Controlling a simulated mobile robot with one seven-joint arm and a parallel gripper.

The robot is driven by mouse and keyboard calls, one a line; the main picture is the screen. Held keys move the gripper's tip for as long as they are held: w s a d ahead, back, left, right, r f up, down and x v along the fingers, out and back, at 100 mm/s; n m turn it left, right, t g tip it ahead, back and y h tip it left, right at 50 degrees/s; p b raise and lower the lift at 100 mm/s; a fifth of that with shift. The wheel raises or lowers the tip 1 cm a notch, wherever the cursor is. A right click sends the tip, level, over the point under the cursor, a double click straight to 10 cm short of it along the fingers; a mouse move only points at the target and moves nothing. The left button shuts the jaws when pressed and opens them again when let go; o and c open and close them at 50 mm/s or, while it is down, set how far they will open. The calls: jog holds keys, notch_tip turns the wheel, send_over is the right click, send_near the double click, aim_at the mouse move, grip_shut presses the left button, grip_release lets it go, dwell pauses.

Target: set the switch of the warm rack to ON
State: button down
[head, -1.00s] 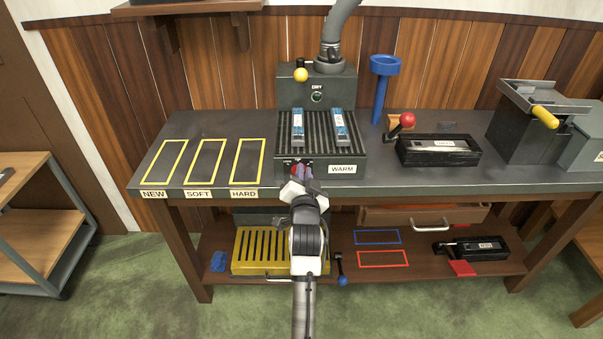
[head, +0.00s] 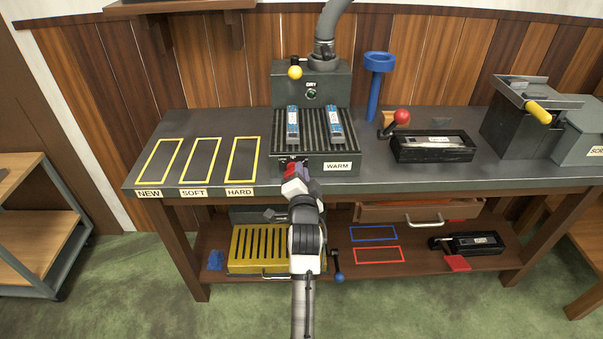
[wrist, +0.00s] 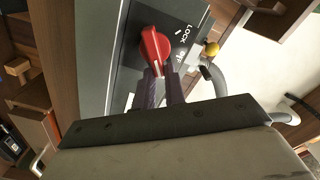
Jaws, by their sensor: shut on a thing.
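The warm rack (head: 313,165) is a dark ribbed box with a WARM label, on the bench's middle. In the head view my gripper (head: 297,176) is at the rack's front face and hides most of the switch. The knob's exact setting is hard to read, and I see no ON marking.
Two blue-and-silver pieces (head: 292,125) lie on the rack's ribs. Behind stands a dark DRY unit (head: 311,88) with a yellow ball lever. Yellow-outlined spaces (head: 200,160) lie empty at left. A black box with a red-knobbed lever (head: 432,147) stands at right.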

jog(key=c, duration=1.5)
grip_release()
jog(key=shift+o, duration=0.2)
jog(key=s+b, duration=0.2)
jog(key=s, duration=1.1)
jog(key=shift+s+b, duration=0.35)
jog(key=shift+s, duration=0.05)
